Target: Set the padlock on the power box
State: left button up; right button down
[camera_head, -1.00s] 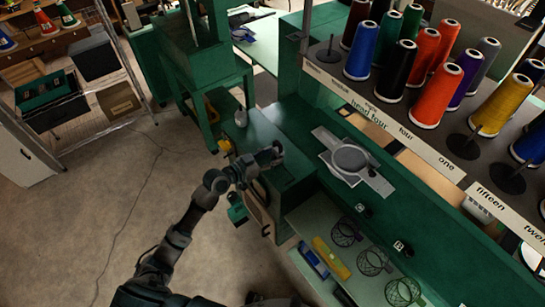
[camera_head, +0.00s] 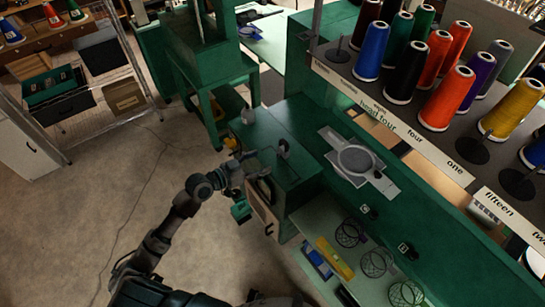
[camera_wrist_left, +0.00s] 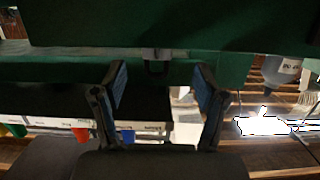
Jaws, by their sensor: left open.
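A small dark upright piece, probably the padlock (camera_head: 284,148), stands at the top of the green box, which I take for the power box (camera_head: 300,172). Its shackle and fit are too small to tell. In the left wrist view a small dark piece with a grey top, probably the same padlock (camera_wrist_left: 157,66), sits at the green edge beyond the fingers. My left gripper (camera_head: 260,162) is open, just left of that piece and apart from it. In the left wrist view its two blue-padded fingers (camera_wrist_left: 160,88) stand wide with nothing gripped between them. My right gripper is not in view.
A spool shelf (camera_head: 440,150) with several thread cones fills the right. A grey plate with a round disc (camera_head: 357,160) and wire baskets (camera_head: 375,262) lie right. Open floor (camera_head: 85,215) is at left.

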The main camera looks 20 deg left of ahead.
pick_arm(q)
jog(key=f+v, duration=0.1)
jog(key=v, duration=0.3)
jog(key=w+a+f+n+y, duration=0.15)
jog(key=a+f, duration=0.25)
jog(key=f, duration=0.4)
jog(key=w+a+f+n+y, duration=0.1)
jog(key=a+f+n+y, duration=0.2)
jog(key=a+f, duration=0.3)
jog(key=s+a+f+n+g+y, duration=0.1)
jog(key=s+f, duration=0.2)
jog(key=f, duration=0.6)
jog(key=s+a+f+n+g+y, duration=0.15)
jog(key=s+f, duration=0.25)
jog(key=f, duration=0.5)
jog(key=s+a+f+g+y, duration=0.1)
jog(key=s+f+y, duration=0.15)
jog(key=f, duration=0.65)
jog(key=s+d+f+g, duration=0.3)
jog(key=s+f, duration=1)
jog(key=s, duration=0.1)
jog(key=s+d+f+m+g, duration=0.1)
jog(key=s+d+f, duration=0.3)
jog(key=s, duration=0.8)
jog(key=s+d+f+g, duration=0.3)
jog(key=s+d+f, duration=0.2)
jog(key=s, duration=0.7)
jog(key=shift+f+m+g+b, duration=0.35)
jog(key=shift+f+m, duration=0.05)
jog(key=shift+f, duration=0.15)
